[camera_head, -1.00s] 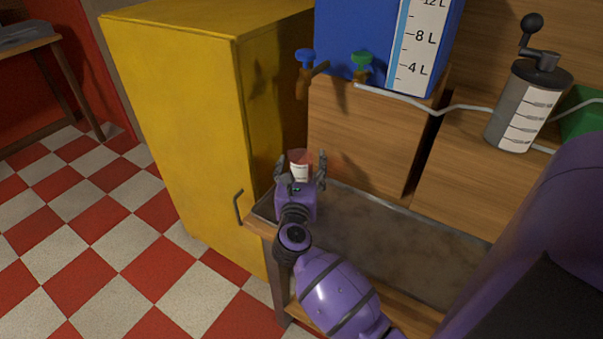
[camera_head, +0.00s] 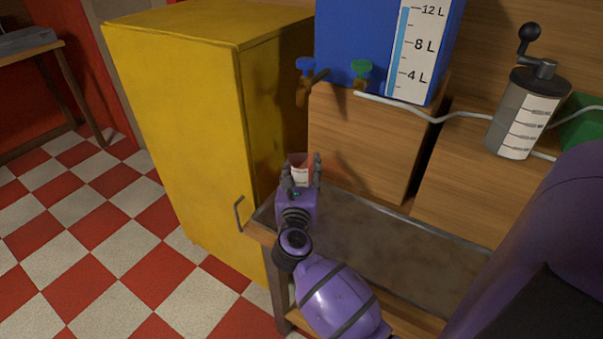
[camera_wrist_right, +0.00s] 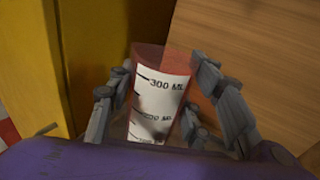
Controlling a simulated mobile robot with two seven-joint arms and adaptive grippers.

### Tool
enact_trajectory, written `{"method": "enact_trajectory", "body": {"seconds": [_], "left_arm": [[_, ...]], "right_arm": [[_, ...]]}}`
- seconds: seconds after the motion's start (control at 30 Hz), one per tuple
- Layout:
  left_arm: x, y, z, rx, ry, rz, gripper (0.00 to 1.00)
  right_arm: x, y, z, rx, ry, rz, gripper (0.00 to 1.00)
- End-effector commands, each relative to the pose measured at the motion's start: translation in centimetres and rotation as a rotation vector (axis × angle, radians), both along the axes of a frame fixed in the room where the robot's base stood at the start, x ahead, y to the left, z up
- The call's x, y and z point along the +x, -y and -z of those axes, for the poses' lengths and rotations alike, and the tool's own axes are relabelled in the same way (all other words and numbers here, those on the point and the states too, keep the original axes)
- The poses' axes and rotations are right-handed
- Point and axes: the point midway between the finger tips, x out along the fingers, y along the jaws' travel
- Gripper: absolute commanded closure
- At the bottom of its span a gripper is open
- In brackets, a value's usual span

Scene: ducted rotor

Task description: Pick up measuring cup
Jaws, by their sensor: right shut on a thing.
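The measuring cup (camera_head: 300,174) is a reddish see-through cup with a white scale label. In the head view it sits at the back left of the metal-topped bench, near the yellow cabinet. My right gripper (camera_head: 302,172) is shut on the cup, with fingers on both sides of it. In the right wrist view the cup (camera_wrist_right: 162,95) stands between the fingers of my right gripper (camera_wrist_right: 165,110), and the 300 mL mark shows. The cup's base is hidden behind the purple palm. My left gripper is not in view; a large purple arm part of mine fills the right edge.
A yellow cabinet (camera_head: 180,130) stands close on the left. A blue tank (camera_head: 350,40) with a blue-handled tap and a green-handled valve sits on a wooden box (camera_head: 360,145) behind. A grey cylinder with a crank (camera_head: 518,120) stands at the right. The metal bench top (camera_head: 400,255) is clear.

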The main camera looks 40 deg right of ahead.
Motion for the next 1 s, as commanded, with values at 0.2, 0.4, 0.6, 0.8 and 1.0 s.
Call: {"method": "enact_trajectory", "body": {"seconds": [0.2,0.4,0.6,0.8,1.0], "left_arm": [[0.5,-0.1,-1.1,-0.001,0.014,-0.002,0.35],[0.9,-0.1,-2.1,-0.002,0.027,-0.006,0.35],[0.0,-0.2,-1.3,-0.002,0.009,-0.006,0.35],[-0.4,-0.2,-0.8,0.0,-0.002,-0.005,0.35],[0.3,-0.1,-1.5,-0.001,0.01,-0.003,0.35]], "right_arm": [[-0.9,-0.7,-3.8,0.005,0.008,-0.002,0.84],[-4.3,-2.7,-8.7,0.005,0.011,-0.001,0.84],[-8.5,-5.3,-10.3,0.006,0.002,0.0,0.84],[-11.0,-6.9,-11.6,0.002,0.002,-0.001,0.84],[-11.8,-7.5,-12.9,0.0,0.004,0.0,0.84]]}}
